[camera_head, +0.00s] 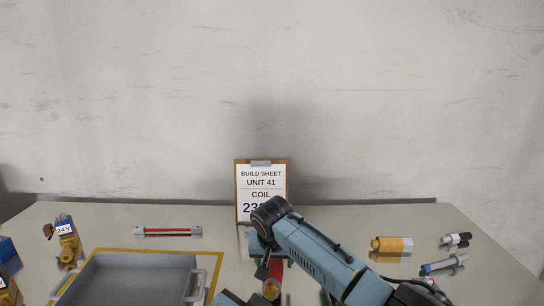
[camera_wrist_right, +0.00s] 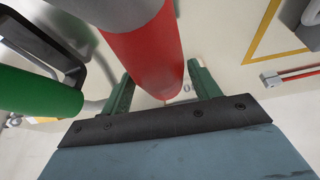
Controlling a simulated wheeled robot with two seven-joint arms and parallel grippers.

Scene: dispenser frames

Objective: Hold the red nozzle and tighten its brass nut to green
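The red nozzle (camera_head: 276,267) stands at the bottom middle of the head view, partly hidden by my right arm. It also shows large in the right wrist view (camera_wrist_right: 146,55), a red cylinder with a grey upper part. A brass-coloured part (camera_head: 271,290) shows just below the red; I cannot tell its details. My right gripper (camera_wrist_right: 161,88) has its two green fingers apart, one on each side of the red cylinder, with slight gaps showing. A blue block (camera_head: 238,299) at the bottom edge may be part of my left arm; its fingers are not seen. No green indicator is clearly visible.
A green cylinder (camera_wrist_right: 38,93) is beside the nozzle. A grey tray (camera_head: 140,262) lies inside yellow tape at left.

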